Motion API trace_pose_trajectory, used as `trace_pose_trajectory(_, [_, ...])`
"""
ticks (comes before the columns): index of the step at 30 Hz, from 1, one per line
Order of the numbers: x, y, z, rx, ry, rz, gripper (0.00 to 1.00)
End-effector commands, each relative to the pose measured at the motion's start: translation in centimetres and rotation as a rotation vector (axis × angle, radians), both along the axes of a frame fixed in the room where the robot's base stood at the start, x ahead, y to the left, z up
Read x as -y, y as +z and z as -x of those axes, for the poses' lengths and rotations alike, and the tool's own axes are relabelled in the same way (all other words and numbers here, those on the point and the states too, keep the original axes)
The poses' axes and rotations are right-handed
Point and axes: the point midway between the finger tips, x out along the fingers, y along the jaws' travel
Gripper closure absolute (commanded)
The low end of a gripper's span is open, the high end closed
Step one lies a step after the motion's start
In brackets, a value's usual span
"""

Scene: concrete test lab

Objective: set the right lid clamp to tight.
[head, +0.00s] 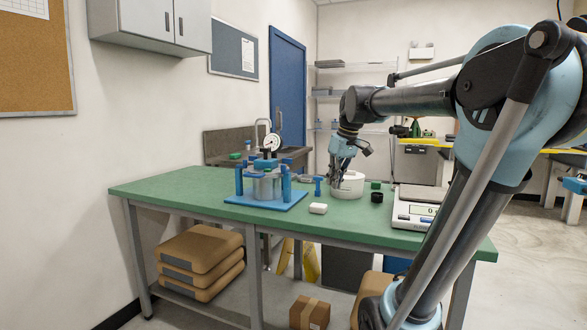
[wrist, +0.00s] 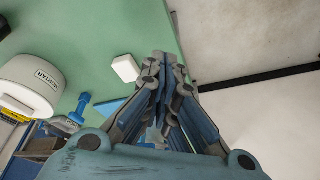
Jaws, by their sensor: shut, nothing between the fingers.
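The lidded metal vessel (head: 266,187) stands on a blue base plate (head: 293,204), which lies on the green bench. A dial gauge (head: 272,142) sits on top. Blue clamp posts flank it, the right one (head: 286,184) and the left one (head: 239,180). I cannot tell the right clamp's setting at this size. My gripper (head: 337,184) is shut and empty, pointing down to the right of the vessel, apart from the right clamp. In the wrist view my gripper (wrist: 165,62) shows closed fingers; a blue plate corner (wrist: 104,111) shows beside them, and the clamps are hidden or out of view.
A white tub (head: 349,187) marked MORTAR (wrist: 33,82) stands behind my gripper. The bench's left end is clear.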

Motion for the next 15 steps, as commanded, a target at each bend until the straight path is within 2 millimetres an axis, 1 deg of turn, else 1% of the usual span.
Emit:
trace_pose_trajectory(1, [-1.0,1.7,-1.8,0.007,0.041,-0.005,1.00])
trace_pose_trajectory(3, [-2.4,3.7,-3.9,0.020,0.100,-0.012,1.00])
trace_pose_trajectory(6, [-4.1,6.2,-6.7,0.038,0.175,-0.021,1.00])
trace_pose_trajectory(10, [-6.1,8.6,-9.4,0.059,0.252,-0.031,1.00])
trace_pose_trajectory(12, [-6.9,9.5,-10.4,0.067,0.282,-0.034,1.00])
trace_pose_trajectory(15, [-7.5,10.2,-11.3,0.075,0.309,-0.037,1.00])
